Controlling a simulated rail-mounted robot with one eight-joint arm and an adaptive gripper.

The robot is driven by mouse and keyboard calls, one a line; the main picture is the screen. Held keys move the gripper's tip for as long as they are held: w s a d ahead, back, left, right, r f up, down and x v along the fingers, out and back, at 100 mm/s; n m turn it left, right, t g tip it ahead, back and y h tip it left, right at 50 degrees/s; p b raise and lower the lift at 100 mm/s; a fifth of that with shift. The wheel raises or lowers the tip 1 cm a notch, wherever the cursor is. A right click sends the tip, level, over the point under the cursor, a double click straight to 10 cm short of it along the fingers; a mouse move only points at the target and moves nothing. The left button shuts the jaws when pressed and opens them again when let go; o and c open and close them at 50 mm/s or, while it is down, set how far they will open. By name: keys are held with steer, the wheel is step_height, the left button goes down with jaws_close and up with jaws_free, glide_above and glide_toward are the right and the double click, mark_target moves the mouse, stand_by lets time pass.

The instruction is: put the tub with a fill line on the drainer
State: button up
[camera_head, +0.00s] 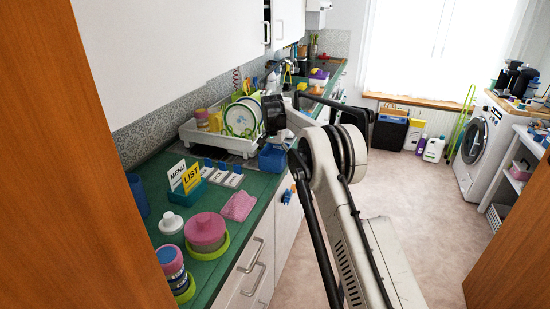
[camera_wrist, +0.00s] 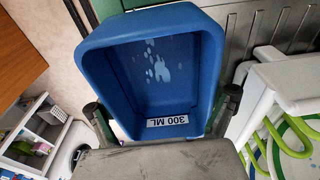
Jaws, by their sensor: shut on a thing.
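A blue tub (camera_wrist: 152,75) fills the middle of the wrist view, its open top facing the camera. Its inner wall bears a white "300 ML" label (camera_wrist: 168,121), and pale spots show inside. My gripper (camera_wrist: 163,108) is shut on the tub, one finger at each side. In the head view the blue tub (camera_head: 271,160) hangs below my wrist, at the counter's front edge. A white drainer rack (camera_head: 190,134) with plates stands on the counter just left of it; the rack's white frame (camera_wrist: 285,88) shows at right in the wrist view. My fingertips are hidden in the head view.
A grooved metal drainboard (camera_wrist: 262,30) lies beside the rack. Plates (camera_head: 240,118) and a yellow item (camera_head: 215,122) occupy the rack. Label cards (camera_head: 184,177), a pink pot (camera_head: 205,231) and jars stand on the green counter (camera_head: 150,198) nearer me. The floor (camera_head: 400,190) is clear.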

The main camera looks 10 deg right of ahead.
steer(key=shift+f, duration=0.15)
steer(key=o, duration=1.5)
steer(key=shift+c, duration=0.2)
steer(key=shift+c, duration=0.5)
steer(key=shift+r+p, duration=3.05)
steer(key=shift+r, duration=3.9)
steer(key=s+a+b, duration=0.6)
steer(key=s+a, duration=0.2)
steer(key=s, duration=0.5)
steer(key=shift+s+a, duration=0.2)
steer(key=shift+s, duration=0.15)
steer(key=shift+r, duration=0.1)
